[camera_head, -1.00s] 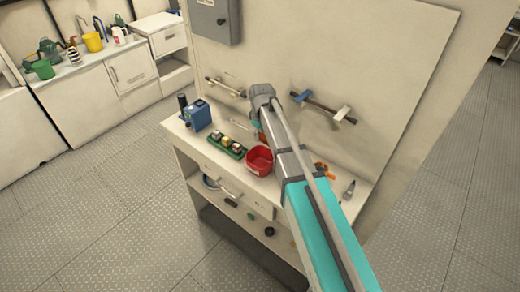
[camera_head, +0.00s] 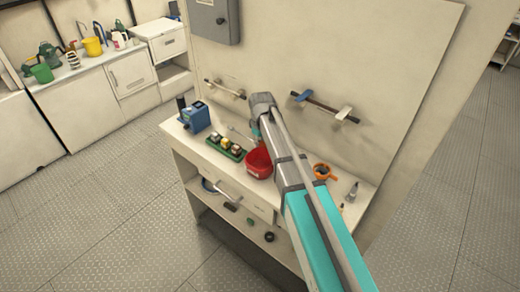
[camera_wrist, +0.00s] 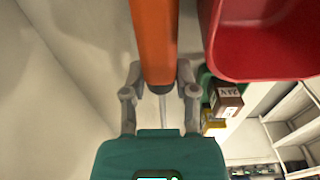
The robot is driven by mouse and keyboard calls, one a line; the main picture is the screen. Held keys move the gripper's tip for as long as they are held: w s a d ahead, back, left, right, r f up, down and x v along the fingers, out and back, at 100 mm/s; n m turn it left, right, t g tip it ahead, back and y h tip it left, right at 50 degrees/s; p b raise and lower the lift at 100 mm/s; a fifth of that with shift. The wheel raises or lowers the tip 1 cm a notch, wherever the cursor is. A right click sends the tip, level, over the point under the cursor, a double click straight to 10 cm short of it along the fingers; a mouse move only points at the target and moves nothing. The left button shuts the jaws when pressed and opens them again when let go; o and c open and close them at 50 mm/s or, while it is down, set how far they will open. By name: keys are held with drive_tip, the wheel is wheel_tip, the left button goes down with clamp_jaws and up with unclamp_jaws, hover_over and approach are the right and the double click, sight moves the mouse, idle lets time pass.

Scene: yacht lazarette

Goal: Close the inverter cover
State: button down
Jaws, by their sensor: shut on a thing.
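My gripper (camera_wrist: 160,78) is shut on an orange handle (camera_wrist: 154,35) with a thin grey shaft below it, seen in the wrist view. It looks like a screwdriver. In the head view my arm hides the fingers and the held tool, just behind the red bin (camera_head: 258,163) on the bench. I cannot pick out the inverter cover for sure. A grey wall box (camera_head: 213,18) with its front shut is at the top. A blue device (camera_head: 196,117) with a black upright part stands at the bench's left end.
The red bin also shows close beside the held handle in the wrist view (camera_wrist: 265,65). A green tray (camera_head: 226,149) of small blocks lies left of it. An orange ring-shaped item (camera_head: 323,171) and a grey bottle (camera_head: 352,192) are at right. Two wall rails (camera_head: 325,105) run behind the bench (camera_head: 178,135).

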drive_tip(key=shift+f+b, duration=0.65)
drive_tip(key=shift+f, duration=0.3)
drive_tip(key=shift+f, duration=0.15)
drive_tip(key=shift+c, duration=2)
unclamp_jaws()
drive_tip(key=shift+r, duration=0.2)
drive_tip(key=r+p, duration=1.2)
drive_tip(key=shift+s+d, duration=0.15)
drive_tip(key=shift+d, duration=0.05)
